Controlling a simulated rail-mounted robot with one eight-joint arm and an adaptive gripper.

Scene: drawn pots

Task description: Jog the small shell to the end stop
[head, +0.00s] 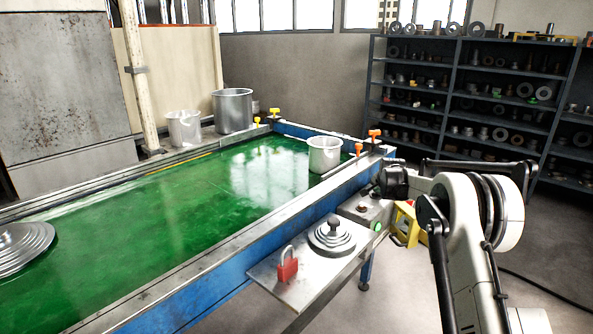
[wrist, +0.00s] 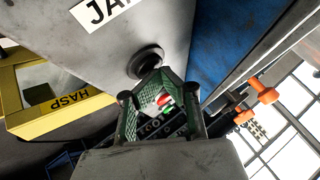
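The small shell (head: 325,155) is a plain metal pot standing upright at the far right end of the green belt (head: 180,210). A thin bar with an orange end (head: 343,163) lies beside it, near the belt's end; I cannot tell whether they touch. A grey control box (head: 368,212) with a dark button and a green one sits beside the belt's frame. My gripper (head: 394,182) is above and right of that box.
A yellow hasp plate (wrist: 50,95) sits beside the panel. A side shelf holds a stepped metal lid (head: 332,236) and a red padlock (head: 288,268). Two larger pots (head: 232,110) stand behind the belt. Stacked discs (head: 22,248) lie on its near left. The belt's middle is clear.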

